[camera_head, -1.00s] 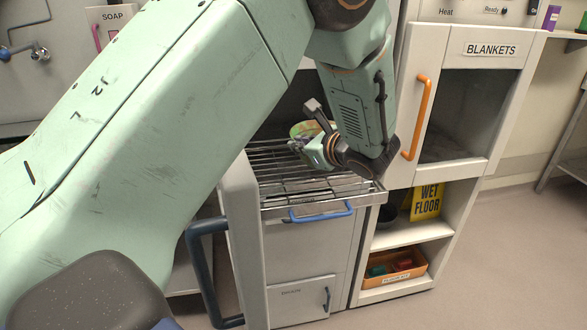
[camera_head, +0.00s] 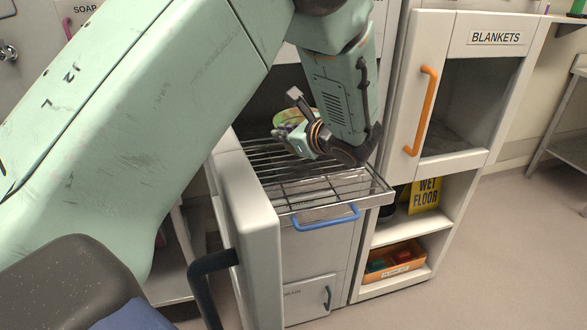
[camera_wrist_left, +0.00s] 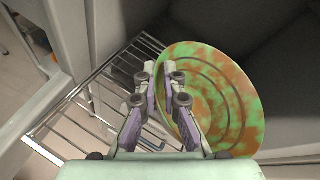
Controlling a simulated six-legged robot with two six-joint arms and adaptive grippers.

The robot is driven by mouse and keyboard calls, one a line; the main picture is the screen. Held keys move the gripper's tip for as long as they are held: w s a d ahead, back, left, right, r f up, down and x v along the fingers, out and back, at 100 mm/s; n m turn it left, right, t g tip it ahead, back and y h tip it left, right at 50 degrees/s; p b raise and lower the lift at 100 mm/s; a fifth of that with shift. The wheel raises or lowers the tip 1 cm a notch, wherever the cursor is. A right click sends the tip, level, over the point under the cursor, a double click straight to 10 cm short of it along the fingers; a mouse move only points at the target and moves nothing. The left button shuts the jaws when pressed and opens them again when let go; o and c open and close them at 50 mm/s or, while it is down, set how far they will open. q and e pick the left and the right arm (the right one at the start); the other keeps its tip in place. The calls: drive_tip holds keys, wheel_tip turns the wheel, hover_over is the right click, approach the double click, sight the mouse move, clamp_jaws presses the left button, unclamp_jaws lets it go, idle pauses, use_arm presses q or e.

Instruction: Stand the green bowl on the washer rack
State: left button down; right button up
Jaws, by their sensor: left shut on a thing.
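The green bowl (camera_wrist_left: 222,95), mottled green and orange, shows its round ringed face in the left wrist view. My left gripper (camera_wrist_left: 161,75) is shut on its near rim. In the head view the bowl (camera_head: 288,117) is mostly hidden behind my left gripper (camera_head: 290,130), over the back part of the washer rack. The washer rack (camera_head: 325,190) is a pulled-out wire shelf with a blue handle; its bars also show in the left wrist view (camera_wrist_left: 75,125). I cannot tell whether the bowl touches the bars. My right gripper is not in view.
An open washer door (camera_head: 250,240) stands left of the rack. A cabinet marked BLANKETS (camera_head: 495,38) with an orange handle stands to the right. Below it are a yellow WET FLOOR sign (camera_head: 427,194) and an orange bin (camera_head: 395,262). The front of the rack is bare.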

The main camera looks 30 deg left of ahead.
use_arm(q)
wheel_tip(320, 180, down, 9)
drive_tip(key=shift+s+a+f+b, duration=0.1)
drive_tip(key=shift+s+b, duration=0.05)
drive_tip(key=shift+b, duration=0.4)
drive_tip(key=shift+f, duration=0.25)
drive_tip(key=shift+w+d, duration=0.25)
drive_tip(key=shift+d, duration=0.05)
drive_tip(key=c, duration=2)
unclamp_jaws()
drive_tip(key=shift+s+a, duration=0.1)
drive_tip(key=shift+o, duration=1)
drive_tip(key=shift+a, duration=0.15)
drive_tip(key=o, duration=0.3)
drive_tip(key=shift+o, duration=0.2)
